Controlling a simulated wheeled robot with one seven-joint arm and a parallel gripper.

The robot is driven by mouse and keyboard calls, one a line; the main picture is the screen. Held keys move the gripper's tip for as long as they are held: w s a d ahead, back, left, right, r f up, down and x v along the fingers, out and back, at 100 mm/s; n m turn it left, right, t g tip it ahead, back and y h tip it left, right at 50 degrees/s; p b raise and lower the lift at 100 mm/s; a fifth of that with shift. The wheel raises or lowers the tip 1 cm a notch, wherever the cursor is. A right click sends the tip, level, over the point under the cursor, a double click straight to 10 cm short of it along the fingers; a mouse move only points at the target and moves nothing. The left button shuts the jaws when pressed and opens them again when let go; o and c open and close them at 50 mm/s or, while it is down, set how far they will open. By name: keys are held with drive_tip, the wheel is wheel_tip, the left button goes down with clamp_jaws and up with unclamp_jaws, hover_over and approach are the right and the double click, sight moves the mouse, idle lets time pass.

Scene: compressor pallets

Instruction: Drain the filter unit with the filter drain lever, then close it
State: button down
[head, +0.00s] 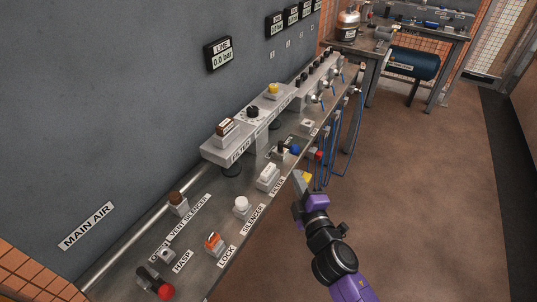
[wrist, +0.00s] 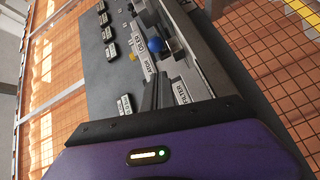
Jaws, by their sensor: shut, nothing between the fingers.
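In the head view, the filter unit (head: 226,133) is a pale block with a brown-topped part, a FILTER label on its front and a dark bowl (head: 232,170) under it. A lever with a blue ball knob (head: 295,149) stands on the bench to its right; it also shows in the wrist view (wrist: 155,46). I cannot tell whether this is the filter drain lever, nor its exact position. My gripper (head: 299,184) is shut and empty at the bench's front edge, nearer than the blue knob. Its fingers (wrist: 151,94) point toward the knob in the wrist view, apart from it.
The bench (head: 212,199) holds a white silencer (head: 241,204), a white block (head: 268,177), a lock (head: 213,243) and a red-knobbed lever (head: 165,291). Blue hoses (head: 357,118) hang at its far front. A gauge reads LINE 0.0 bar (head: 218,54). The floor at right is clear.

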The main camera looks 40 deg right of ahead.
drive_tip(key=p, duration=0.2)
approach(284, 147)
drive_tip(key=shift+n, duration=0.3)
drive_tip(key=x, duration=0.4)
drive_tip(key=shift+w+d+r, duration=0.1)
drive_tip(key=shift+w+d, duration=0.1)
drive_tip(key=shift+w, duration=0.2)
drive_tip(key=shift+d+r+p, duration=0.2)
drive_tip(key=shift+p, duration=0.85)
